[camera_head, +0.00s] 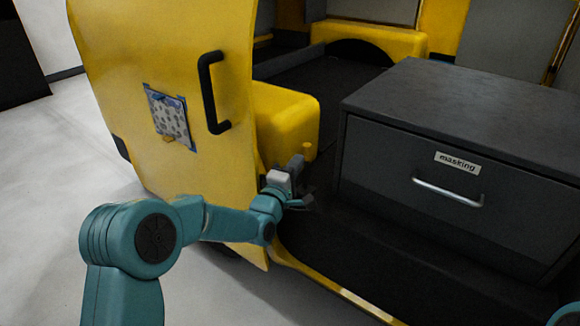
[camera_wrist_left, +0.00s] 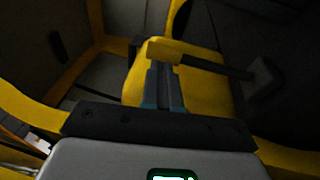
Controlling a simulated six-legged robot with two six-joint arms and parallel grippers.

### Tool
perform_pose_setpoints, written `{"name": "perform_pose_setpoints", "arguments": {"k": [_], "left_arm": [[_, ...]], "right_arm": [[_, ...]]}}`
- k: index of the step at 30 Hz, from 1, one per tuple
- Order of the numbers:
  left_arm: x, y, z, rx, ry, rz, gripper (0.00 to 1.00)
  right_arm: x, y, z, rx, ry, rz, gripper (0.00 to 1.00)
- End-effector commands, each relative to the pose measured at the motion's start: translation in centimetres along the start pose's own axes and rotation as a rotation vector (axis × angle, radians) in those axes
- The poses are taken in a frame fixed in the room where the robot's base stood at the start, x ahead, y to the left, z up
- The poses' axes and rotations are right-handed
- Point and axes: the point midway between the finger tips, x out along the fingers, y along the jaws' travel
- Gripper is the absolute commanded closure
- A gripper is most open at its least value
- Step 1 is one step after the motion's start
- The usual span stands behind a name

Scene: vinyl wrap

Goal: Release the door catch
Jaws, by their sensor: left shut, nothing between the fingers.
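The yellow van door (camera_head: 165,75) stands open at the left, with a black handle (camera_head: 213,92) on it. The door catch is a dark bar with a yellow end (camera_head: 308,150), beside the yellow wheel-arch box; in the left wrist view its yellow end (camera_wrist_left: 164,50) lies across the fingertips. My left gripper (camera_head: 301,186) is shut and empty, right at the catch. Its closed fingers (camera_wrist_left: 164,82) point at the yellow end; I cannot tell whether they touch it. My right gripper is not in view.
A grey drawer unit (camera_head: 430,180) labelled "masking" stands on the dark van floor at the right. The yellow box (camera_head: 285,120) is behind the catch. Pale floor (camera_head: 50,150) is clear at the left.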

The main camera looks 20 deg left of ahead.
Motion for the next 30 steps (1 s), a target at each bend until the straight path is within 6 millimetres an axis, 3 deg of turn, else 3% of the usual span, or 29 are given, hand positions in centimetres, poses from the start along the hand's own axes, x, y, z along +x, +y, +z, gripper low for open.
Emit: {"name": "perform_pose_setpoints", "arguments": {"k": [12,30], "left_arm": [[2.3,0.4,0.5,0.01,0.0,-0.053,1.0],[2.7,0.9,0.6,0.011,-0.002,-0.043,1.0]], "right_arm": [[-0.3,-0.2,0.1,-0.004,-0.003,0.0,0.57],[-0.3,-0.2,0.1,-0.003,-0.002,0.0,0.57]]}}
